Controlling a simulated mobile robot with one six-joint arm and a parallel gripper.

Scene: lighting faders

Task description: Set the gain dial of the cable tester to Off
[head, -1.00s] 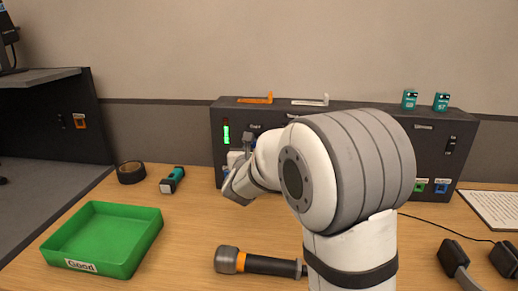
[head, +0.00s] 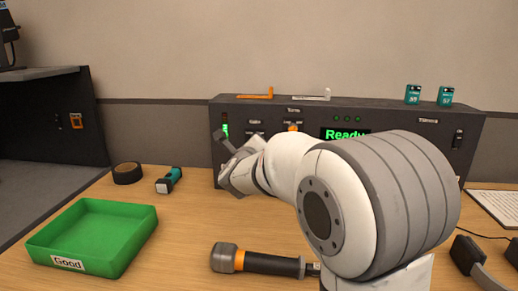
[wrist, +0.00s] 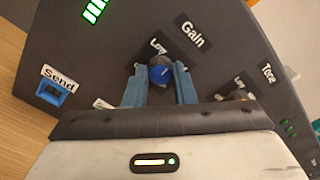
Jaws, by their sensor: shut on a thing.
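The cable tester (head: 300,104) is the long dark box against the wall; its green screen (head: 345,134) reads "Ready". In the wrist view, the gain dial (wrist: 160,74) is a small round knob with a blue cap, beside the "Gain" label and a "Low" mark. My gripper (wrist: 160,88) has its blue fingers shut on either side of this dial. The dial's exact setting and an "Off" mark cannot be made out. In the head view, my gripper (head: 225,145) is at the tester's left front, and my arm hides part of the panel.
A tone dial (wrist: 237,94) sits close to my gripper, and a blue "Send" port (wrist: 52,92) lies to the left.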

